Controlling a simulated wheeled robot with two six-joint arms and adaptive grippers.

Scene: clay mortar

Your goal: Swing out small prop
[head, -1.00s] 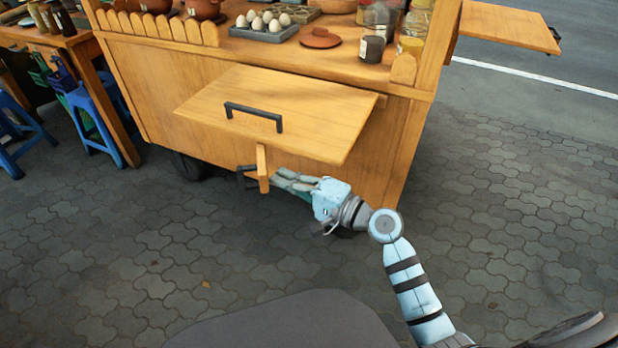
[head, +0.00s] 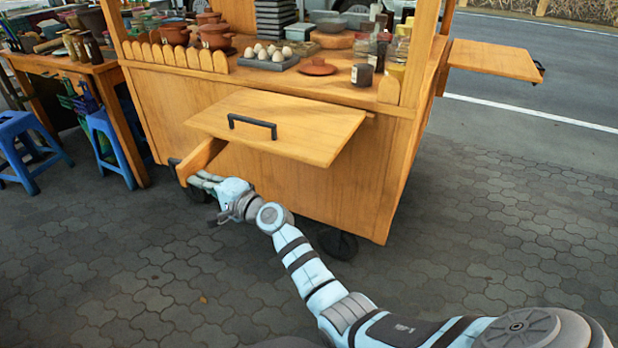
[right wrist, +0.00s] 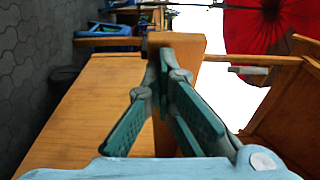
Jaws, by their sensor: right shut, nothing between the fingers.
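The small prop (head: 201,160) is a narrow wooden board under the raised front flap (head: 285,125) of the cart. It sticks out from the front panel, angled to the left, with a dark handle (head: 174,169) at its outer end. In the right wrist view the prop (right wrist: 188,42) crosses the top middle, just beyond the fingertips. My right gripper (head: 198,181) is shut and empty, at the right side of the prop near its outer end. Whether the fingertips touch it I cannot tell. In the right wrist view the gripper (right wrist: 168,72) has its fingers converging. My left gripper is not in view.
The flap, with a black handle (head: 252,127), hangs over the prop and the gripper. The countertop above holds eggs (head: 268,52), pots and jars. A side table (head: 75,66) and blue stools (head: 108,135) stand left. The paving (head: 110,260) in front is clear.

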